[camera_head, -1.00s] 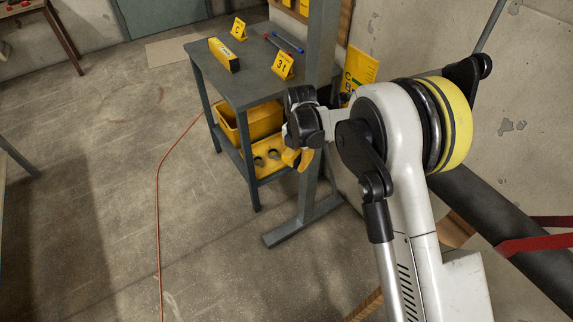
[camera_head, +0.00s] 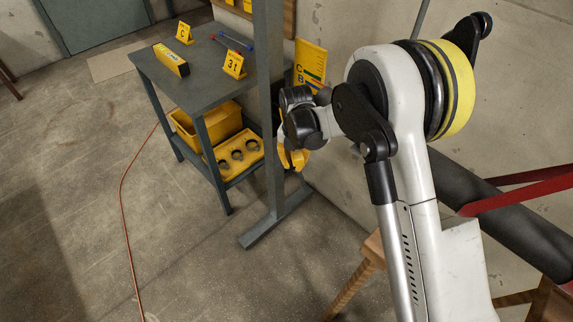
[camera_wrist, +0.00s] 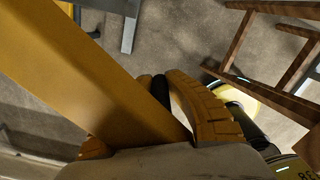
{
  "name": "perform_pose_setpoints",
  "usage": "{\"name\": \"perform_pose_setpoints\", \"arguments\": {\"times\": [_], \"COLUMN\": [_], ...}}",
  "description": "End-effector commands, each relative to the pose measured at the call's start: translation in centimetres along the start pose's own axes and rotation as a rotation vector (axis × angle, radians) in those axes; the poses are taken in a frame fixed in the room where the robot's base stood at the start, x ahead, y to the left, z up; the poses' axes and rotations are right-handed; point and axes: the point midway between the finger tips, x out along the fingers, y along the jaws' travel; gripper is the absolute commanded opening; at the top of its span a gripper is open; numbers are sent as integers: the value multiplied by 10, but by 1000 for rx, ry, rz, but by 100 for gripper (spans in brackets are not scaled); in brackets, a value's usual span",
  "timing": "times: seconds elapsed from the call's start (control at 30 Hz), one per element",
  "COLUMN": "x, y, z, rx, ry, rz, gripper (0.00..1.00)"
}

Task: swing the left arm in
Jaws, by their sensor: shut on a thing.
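My gripper (camera_head: 295,158) shows small and partly hidden in the head view, at the end of my arm, low in front of the grey post. In the wrist view, my gripper (camera_wrist: 165,110) is shut at the lower middle, with a ribbed yellow finger on the right. A broad, smooth yellow bar (camera_wrist: 90,75) runs from the upper left down to the gripper, which appears to be closed on it. I cannot make out a separate left arm in the head view, and whether this bar is that arm is not clear.
A grey cart (camera_head: 203,85) with yellow signs stands beside the grey post (camera_head: 270,110). Its lower shelf holds a yellow bin (camera_head: 218,124) and a yellow tray (camera_head: 225,165). A dark pipe (camera_head: 515,222) with red straps lies over a wooden trestle (camera_head: 372,252).

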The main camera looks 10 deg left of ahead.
Motion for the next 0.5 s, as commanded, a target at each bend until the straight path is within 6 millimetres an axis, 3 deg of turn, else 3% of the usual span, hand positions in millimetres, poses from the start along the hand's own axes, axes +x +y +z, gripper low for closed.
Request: {"name": "perform_pose_setpoints", "arguments": {"times": [0.03, 0.47, 0.5], "x": [1, 1, 1], "y": [-10, -11, -11], "z": [4, 6, 5], "rx": [18, 7, 7], "ry": [-1, -1, -1], "rz": [-11, -12, -12], "gripper": [0, 0, 21]}}
